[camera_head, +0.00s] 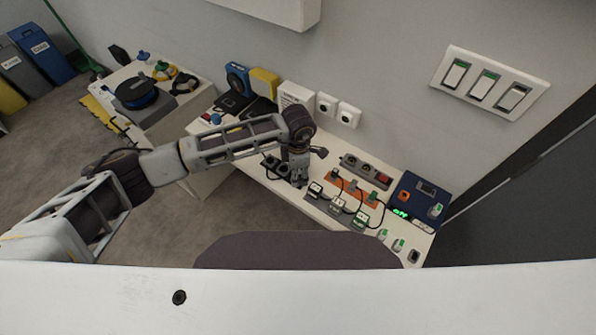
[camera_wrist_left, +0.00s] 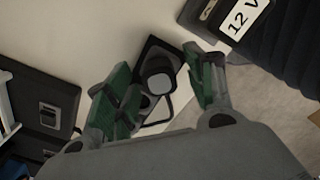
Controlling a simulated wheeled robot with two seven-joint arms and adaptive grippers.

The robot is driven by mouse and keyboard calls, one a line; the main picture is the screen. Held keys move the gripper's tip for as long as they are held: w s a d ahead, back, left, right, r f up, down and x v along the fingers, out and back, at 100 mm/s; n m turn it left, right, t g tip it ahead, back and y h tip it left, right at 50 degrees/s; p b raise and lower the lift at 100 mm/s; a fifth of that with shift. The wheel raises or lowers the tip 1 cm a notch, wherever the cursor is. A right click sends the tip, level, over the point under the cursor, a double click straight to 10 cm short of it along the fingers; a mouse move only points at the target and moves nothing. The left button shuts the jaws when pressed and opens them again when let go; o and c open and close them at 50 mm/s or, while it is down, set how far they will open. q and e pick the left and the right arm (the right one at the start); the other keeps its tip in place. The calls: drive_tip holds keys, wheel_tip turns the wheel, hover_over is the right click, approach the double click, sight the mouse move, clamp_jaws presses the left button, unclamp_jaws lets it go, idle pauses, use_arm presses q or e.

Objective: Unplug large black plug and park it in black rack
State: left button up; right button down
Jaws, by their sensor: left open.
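My left gripper (camera_head: 299,181) reaches down over the front edge of the white bench. In the left wrist view the gripper (camera_wrist_left: 158,62) is open, with a green-padded finger on either side of a dark block with a rounded grey top (camera_wrist_left: 156,84). This may be the large black plug; I cannot tell whether the fingers touch it. A thin dark loop shows beside it. A black twin-holed block (camera_head: 271,164), possibly the black rack, sits just left of the gripper in the head view. The gripper hides part of the bench there. My right gripper is not in view.
Several small plugs on grey bases, an orange strip (camera_head: 345,187) with cables and a blue box (camera_head: 416,198) stand to the right. A grey panel with a red switch (camera_head: 366,171) lies behind. A "12 V" label (camera_wrist_left: 243,18) is near the left gripper. Floor is open in front.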

use_arm(q)
wheel_tip(320, 180, up, 12)
idle(0.7)
drive_tip(key=shift+f, duration=0.1)
idle(1.0)
idle(0.5)
